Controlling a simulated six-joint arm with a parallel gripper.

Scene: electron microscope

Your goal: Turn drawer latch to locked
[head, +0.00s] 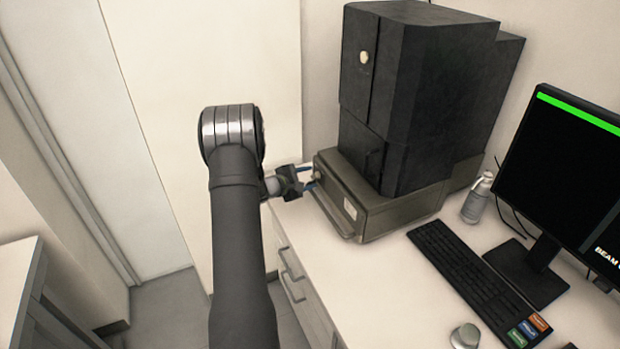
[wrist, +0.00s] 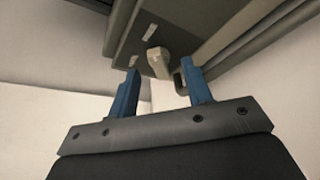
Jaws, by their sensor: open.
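The drawer latch (wrist: 158,62) is a small pale knob on the grey front of the drawer unit, seen in the wrist view just beyond my fingertips. Short pale marks sit on the panel near it. My gripper (wrist: 160,85) is open, with one blue finger on each side of the latch's line and nothing between them that I can see held. In the head view my gripper (head: 310,180) is at the left end of the drawer unit (head: 395,215), close to its front. The latch is hard to make out there, and I cannot tell whether a finger touches it.
The black microscope cabinet (head: 415,100) stands on the drawer unit. A bar handle (head: 330,212) runs along the unit's front. To the right are a spray bottle (head: 478,198), keyboard (head: 470,275), monitor (head: 560,190) and mouse (head: 465,336). The white counter (head: 375,290) is clear in front.

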